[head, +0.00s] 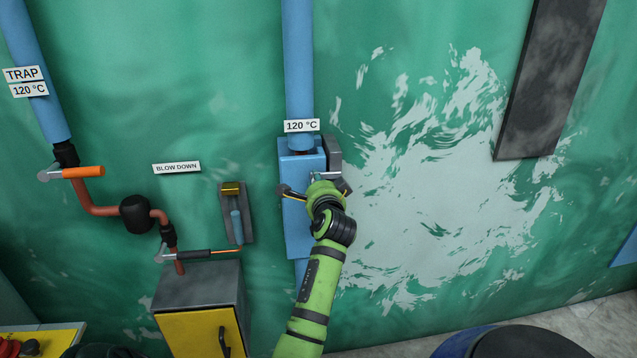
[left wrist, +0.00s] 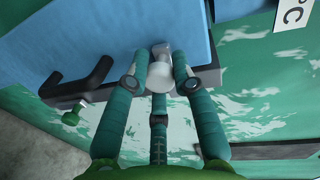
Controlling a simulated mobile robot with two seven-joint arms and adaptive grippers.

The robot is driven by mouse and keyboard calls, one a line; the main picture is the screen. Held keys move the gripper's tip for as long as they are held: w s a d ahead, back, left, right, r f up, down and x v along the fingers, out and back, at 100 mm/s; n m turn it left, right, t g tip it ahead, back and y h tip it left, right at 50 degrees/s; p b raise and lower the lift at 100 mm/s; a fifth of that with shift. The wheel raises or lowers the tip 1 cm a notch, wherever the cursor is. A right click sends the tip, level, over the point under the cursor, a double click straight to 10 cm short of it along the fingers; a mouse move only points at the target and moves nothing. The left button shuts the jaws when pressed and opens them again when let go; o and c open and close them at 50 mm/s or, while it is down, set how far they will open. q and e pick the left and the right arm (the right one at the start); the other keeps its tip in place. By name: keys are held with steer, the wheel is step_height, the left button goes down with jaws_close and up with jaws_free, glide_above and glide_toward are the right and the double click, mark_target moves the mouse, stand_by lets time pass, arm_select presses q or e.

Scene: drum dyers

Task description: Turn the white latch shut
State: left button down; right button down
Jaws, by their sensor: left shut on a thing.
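The white latch (left wrist: 160,76) is a short pale knob on a stem on the blue box (head: 297,230). In the left wrist view it sits between the fingers of my left gripper (left wrist: 160,83), which is shut on it. In the head view my left gripper (head: 320,190) is against the upper right part of the box and hides most of the latch. I cannot tell how far the latch is turned. My right gripper is in neither view.
A blue pipe (head: 299,60) with a 120 °C label (head: 301,126) runs down into the box. A dark hooked handle (left wrist: 80,76) is beside the latch. Left are an orange lever (head: 83,172), red piping and a yellow-fronted cabinet (head: 200,335).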

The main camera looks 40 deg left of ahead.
arm_select(q)
steer(key=shift+a, duration=0.1)
stand_by(0.5)
steer(key=c, duration=1)
jaws_free()
steer(key=shift+a+f, duration=0.1)
steer(key=shift+f, duration=0.05)
steer(key=shift+s+d, duration=0.15)
steer(key=shift+d, duration=0.15)
steer(key=v, duration=1.1)
steer(key=shift+s, duration=0.25)
steer(key=shift+w+d, duration=0.1)
